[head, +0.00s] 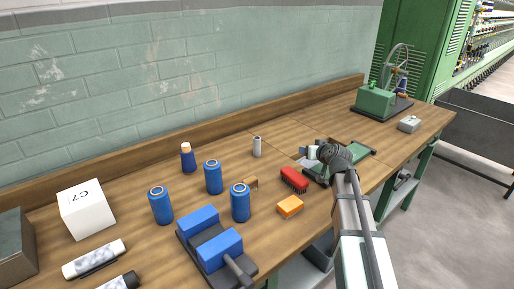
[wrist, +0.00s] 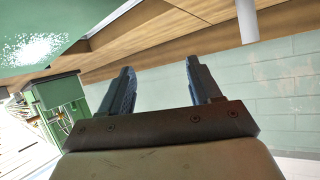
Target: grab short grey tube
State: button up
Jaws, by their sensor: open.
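The short grey tube (head: 256,147) stands upright on the wooden bench, near the back, left of my gripper in the head view. A pale grey cylinder at the top right of the wrist view (wrist: 246,22), which looks like the same tube, appears upside down because that view is turned over. My gripper (head: 307,151) is over the bench to the right of the tube, apart from it. In the wrist view its two dark fingers (wrist: 159,70) are spread with nothing between them. The tube lies outside the fingers, off to the right.
A dark blue bottle (head: 187,159) is left of the tube. A green tray (head: 356,158) lies under my wrist. The wall (head: 200,70) rises behind the bench.

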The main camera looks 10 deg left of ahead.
aim_at(258, 141)
jog(key=s+a+r+n+y, duration=0.1)
jog(key=a+r, duration=0.1)
jog(key=a, duration=0.6)
jog(key=s+a+r+n+y, duration=0.1)
jog(key=a+r+n, duration=0.1)
jog(key=a, duration=0.6)
jog(key=x, duration=0.8)
jog(key=shift+f, duration=0.15)
jog(key=shift+d+f+x, duration=0.1)
jog(key=shift+f+x, duration=0.1)
jog(key=shift+x, duration=1.3)
jog(key=shift+d+f+x, duration=0.15)
jog(key=shift+f+x, duration=0.05)
jog(key=shift+x, duration=1.3)
jog(key=shift+s, duration=0.1)
jog(key=shift+m+h, duration=0.3)
jog(key=c, duration=1)
